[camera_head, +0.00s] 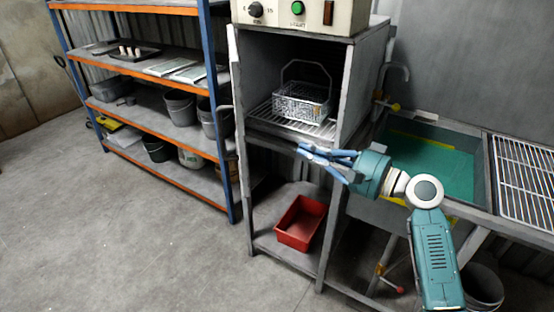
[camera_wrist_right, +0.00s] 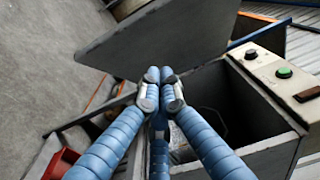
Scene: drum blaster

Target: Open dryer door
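The dryer is a grey cabinet with its front uncovered in the head view. Its door (camera_head: 237,85) shows as a thin, nearly edge-on strip at the left side of the opening. In the right wrist view the door (camera_wrist_right: 165,35) is a broad grey panel swung out from the cabinet. My right gripper (camera_head: 304,150) is in front of the lower edge of the opening, pointing left. In the wrist view its blue fingers (camera_wrist_right: 159,78) come together at the tips with nothing visible between them. They overlap the door's lower edge; contact cannot be told. My left gripper is out of view.
A wire basket (camera_head: 302,101) sits on the rack inside the dryer. A control box (camera_head: 300,14) is on top, a red bin (camera_head: 300,222) below. A sink (camera_head: 430,160) stands right, blue-orange shelving (camera_head: 218,110) left. The floor (camera_head: 110,240) at front left is clear.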

